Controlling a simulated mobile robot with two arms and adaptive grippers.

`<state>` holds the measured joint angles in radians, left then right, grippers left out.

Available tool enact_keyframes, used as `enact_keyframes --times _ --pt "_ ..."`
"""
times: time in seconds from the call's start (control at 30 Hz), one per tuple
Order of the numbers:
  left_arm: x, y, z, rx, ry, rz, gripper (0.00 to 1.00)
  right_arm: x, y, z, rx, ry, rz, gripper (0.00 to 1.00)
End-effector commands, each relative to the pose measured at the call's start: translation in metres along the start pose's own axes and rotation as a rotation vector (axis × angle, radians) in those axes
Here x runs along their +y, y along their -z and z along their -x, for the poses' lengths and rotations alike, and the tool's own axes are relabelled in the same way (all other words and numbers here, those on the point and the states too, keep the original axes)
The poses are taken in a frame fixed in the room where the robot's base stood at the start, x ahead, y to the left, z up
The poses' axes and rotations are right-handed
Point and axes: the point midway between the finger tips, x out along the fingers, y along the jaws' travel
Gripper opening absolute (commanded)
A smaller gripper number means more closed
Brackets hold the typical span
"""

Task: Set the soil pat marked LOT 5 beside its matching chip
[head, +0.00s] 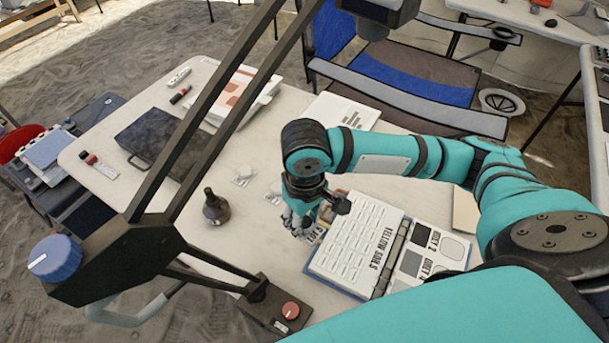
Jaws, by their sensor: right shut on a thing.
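My right gripper (306,224) points down over the table at the left edge of the open soil book (345,283). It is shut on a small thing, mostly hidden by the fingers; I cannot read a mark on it. The book's left page, titled YELLOW SOILS, carries rows of pale chips (357,240). Its right page has dark and pale squares with labels too small to read surely. Two small pale pieces (243,173) (274,191) lie on the table left of the gripper. No LOT 5 label is legible. My left gripper is out of view.
A dark bottle-shaped thing (215,206) stands left of the gripper. A black lamp-like arm (215,110) with a blue knob (54,258) crosses the foreground. A dark flat case (160,140) and papers (236,95) lie farther back. A blue chair (400,75) stands behind the table (140,205).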

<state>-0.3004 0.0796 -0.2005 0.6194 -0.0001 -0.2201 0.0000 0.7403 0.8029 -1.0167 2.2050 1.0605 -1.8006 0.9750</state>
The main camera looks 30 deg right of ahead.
Motion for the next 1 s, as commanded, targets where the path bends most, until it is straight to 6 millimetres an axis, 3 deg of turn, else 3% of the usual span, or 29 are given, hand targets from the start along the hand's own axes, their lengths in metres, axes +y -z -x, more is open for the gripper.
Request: enact_keyframes --times 0.03,0.2,0.43,1.0 --pt "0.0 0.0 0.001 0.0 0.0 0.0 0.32 -0.004 -0.005 -0.014 -0.007 0.006 0.03 0.09" --pt "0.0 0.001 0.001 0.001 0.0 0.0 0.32 -0.01 -0.014 -0.045 -0.002 0.005 0.126 0.09" --pt "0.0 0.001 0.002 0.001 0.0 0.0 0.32 -0.008 -0.014 -0.063 0.002 -0.001 0.178 0.09" --pt "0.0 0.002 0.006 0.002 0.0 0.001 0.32 0.073 0.091 -0.076 0.002 -0.001 0.177 0.09"
